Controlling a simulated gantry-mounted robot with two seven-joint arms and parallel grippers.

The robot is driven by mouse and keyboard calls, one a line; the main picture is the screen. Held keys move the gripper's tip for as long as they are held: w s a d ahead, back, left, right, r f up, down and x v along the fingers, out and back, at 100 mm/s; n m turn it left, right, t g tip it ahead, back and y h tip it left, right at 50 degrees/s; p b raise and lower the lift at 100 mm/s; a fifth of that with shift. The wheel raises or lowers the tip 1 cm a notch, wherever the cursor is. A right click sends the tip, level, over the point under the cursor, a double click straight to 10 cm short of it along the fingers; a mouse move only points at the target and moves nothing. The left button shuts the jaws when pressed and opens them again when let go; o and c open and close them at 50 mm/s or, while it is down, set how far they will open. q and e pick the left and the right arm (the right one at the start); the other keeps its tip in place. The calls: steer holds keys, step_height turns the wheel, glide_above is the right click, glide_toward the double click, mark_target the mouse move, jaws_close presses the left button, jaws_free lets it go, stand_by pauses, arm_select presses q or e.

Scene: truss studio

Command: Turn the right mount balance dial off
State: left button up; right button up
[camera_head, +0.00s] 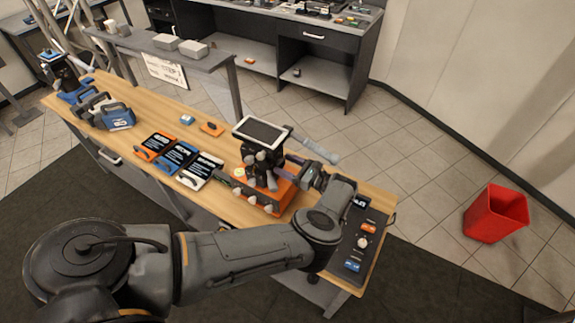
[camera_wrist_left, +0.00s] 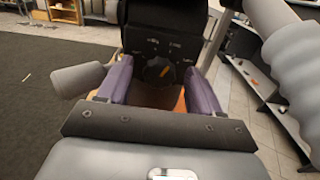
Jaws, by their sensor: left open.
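The right mount is a black head (camera_head: 262,160) on an orange base (camera_head: 278,192), with a white-edged tablet (camera_head: 260,131) on top. Its dark balance dial (camera_wrist_left: 156,70) shows in the left wrist view on a black face with small pale labels around it. The dial has an orange pointer mark; the labels are too small to read. My left gripper (camera_head: 288,166) is at the mount's right side. In the left wrist view its purple fingers (camera_wrist_left: 158,84) are open, one on each side of the dial; contact cannot be told. My right gripper is not in view.
A grey handle (camera_head: 315,147) sticks out from the mount, close to my left wrist. Orange, blue and white cards (camera_head: 180,158) lie left of the mount. A red bin (camera_head: 496,213) stands on the floor.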

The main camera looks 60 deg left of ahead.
arm_select(q)
steer(key=shift+c, duration=0.2)
steer(key=c, duration=1)
steer(key=shift+d+f+n+b, duration=0.1)
steer(key=shift+f+n+b, duration=0.1)
steer(key=shift+n+b, duration=0.7)
steer(key=n+b, duration=0.8)
steer(key=b, duration=0.3)
steer(key=shift+s+f+b, duration=0.15)
steer(key=shift+b, duration=0.2)
steer(key=n+b, duration=0.5)
steer(key=shift+f, duration=0.1)
steer(key=shift+n+b, duration=1.4)
steer(key=shift+n, duration=0.2)
steer(key=shift+r, duration=0.2)
